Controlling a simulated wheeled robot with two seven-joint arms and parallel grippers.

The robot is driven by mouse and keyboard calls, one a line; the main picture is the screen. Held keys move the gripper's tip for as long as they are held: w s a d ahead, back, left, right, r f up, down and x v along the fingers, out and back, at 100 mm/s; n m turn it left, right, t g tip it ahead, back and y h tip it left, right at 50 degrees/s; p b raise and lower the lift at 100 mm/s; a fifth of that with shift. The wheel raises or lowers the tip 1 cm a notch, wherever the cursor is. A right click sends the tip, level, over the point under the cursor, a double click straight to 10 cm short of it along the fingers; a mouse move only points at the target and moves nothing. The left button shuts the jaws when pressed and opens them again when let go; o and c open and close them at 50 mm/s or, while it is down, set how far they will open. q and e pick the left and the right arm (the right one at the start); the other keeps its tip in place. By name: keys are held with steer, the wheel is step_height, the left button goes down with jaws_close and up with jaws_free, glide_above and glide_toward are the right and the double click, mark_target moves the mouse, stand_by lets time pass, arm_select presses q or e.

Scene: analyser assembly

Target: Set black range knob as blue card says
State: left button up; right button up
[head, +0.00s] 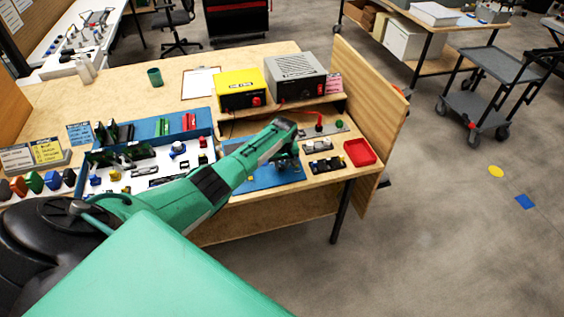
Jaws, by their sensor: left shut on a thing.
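My left gripper (287,163) points down over the right part of the blue mat (254,182) on the wooden bench. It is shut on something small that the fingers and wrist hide. I cannot make out the black range knob there. My right gripper is not in view.
A parts tray (213,141) lies left of the mat, partly behind my left arm. A yellow box (240,90) and a grey unit (295,78) stand on a shelf at the back. A red bin (360,152) sits at the right, near a wooden side panel (372,105).

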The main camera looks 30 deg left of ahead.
arm_select(q)
steer(key=shift+r, duration=0.1)
stand_by(0.5)
steer(key=o, duration=1)
step_height(320, 180, up, 14)
steer(key=d+b, duration=0.1)
steer(key=shift+s+f, duration=0.2)
steer(key=shift+s, duration=0.25)
